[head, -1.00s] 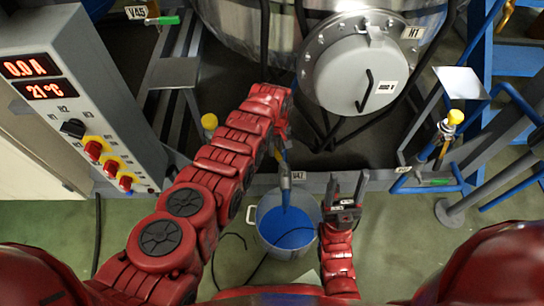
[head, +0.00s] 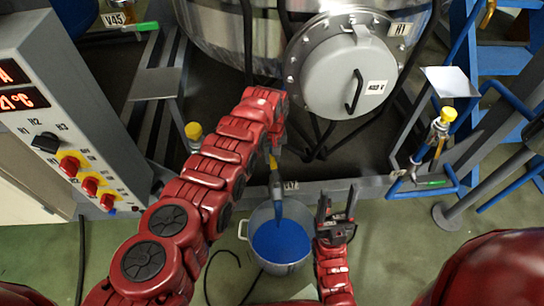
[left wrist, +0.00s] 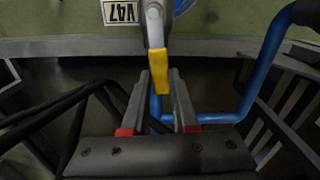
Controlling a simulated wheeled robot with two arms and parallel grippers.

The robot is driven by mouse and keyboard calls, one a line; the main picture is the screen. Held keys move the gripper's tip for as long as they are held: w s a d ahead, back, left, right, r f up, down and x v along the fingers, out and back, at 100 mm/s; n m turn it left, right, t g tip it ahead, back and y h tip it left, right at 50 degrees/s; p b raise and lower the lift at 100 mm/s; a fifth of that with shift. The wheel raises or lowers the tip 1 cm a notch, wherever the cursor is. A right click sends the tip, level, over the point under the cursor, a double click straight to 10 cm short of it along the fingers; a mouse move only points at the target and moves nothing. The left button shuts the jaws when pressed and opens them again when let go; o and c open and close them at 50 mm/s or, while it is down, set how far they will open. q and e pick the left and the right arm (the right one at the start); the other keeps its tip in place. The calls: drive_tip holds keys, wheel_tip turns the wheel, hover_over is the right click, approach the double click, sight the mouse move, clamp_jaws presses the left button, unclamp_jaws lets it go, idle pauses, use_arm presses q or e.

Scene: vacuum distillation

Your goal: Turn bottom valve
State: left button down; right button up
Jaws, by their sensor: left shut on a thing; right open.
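The bottom valve (head: 276,185), with a tag reading V47 (left wrist: 121,12), sits low under the big steel vessel. Its yellow handle (left wrist: 158,68) lies between the fingers of my left gripper (left wrist: 161,78) in the left wrist view. The gripper is shut on this handle near its end. In the head view my left gripper (head: 275,138) is just above the valve, its fingers mostly hidden by the wrist. My right gripper (head: 338,200) is open and empty, fingers pointing up, to the right of the valve and apart from it.
A grey bucket (head: 252,220) holding blue liquid (head: 282,240) stands on the floor below the valve. The vessel's round hatch (head: 345,75) is above. A control box (head: 75,130) is at left. Blue pipes (head: 495,95) and another yellow-capped valve (head: 447,115) are at right.

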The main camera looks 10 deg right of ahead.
use_arm(q)
drive_tip(key=c, duration=0.7)
unclamp_jaws()
wheel_tip(320, 180, up, 8)
drive_tip(key=p, duration=0.5)
drive_tip(key=shift+f, duration=0.15)
wheel_tip(320, 180, up, 10)
drive_tip(key=p, duration=0.2)
hover_over(273, 160)
drive_tip(key=shift+a+f, duration=0.1)
drive_tip(key=shift+f, duration=0.05)
